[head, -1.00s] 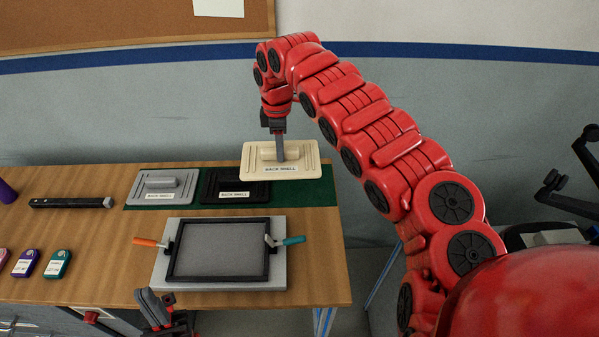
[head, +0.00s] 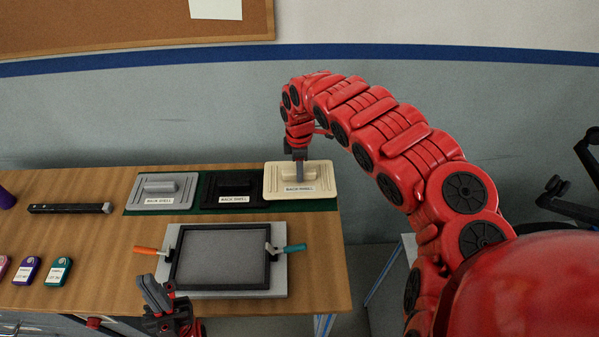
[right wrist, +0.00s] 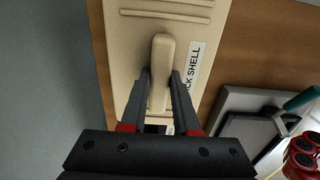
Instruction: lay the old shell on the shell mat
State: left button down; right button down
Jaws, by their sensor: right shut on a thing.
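The cream back shell (head: 275,186) is over the right end of the dark green mat (head: 330,205) on the table. My right gripper (head: 300,172) is shut on the shell's raised handle. In the right wrist view the fingers of my right gripper (right wrist: 160,95) stand on both sides of the handle of the cream shell (right wrist: 135,40). The shell looks level; I cannot tell whether it touches the mat. A grey shell (head: 183,184) and a black shell (head: 212,193) lie on the mat to its left.
A grey fixture (head: 280,285) with a black frame, an orange-handled clamp (head: 146,251) and a teal-handled clamp (head: 294,248) stands in front of the mat. A black bar (head: 70,209) and several small coloured devices lie at the left. A wall stands behind the table.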

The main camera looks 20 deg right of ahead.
jog(key=shift+f, duration=0.9)
jog(key=shift+f, duration=0.15)
jog(key=shift+f, duration=0.5)
jog(key=c, duration=0.7)
grip_release()
jog(key=shift+o, duration=0.2)
jog(key=shift+r, duration=0.1)
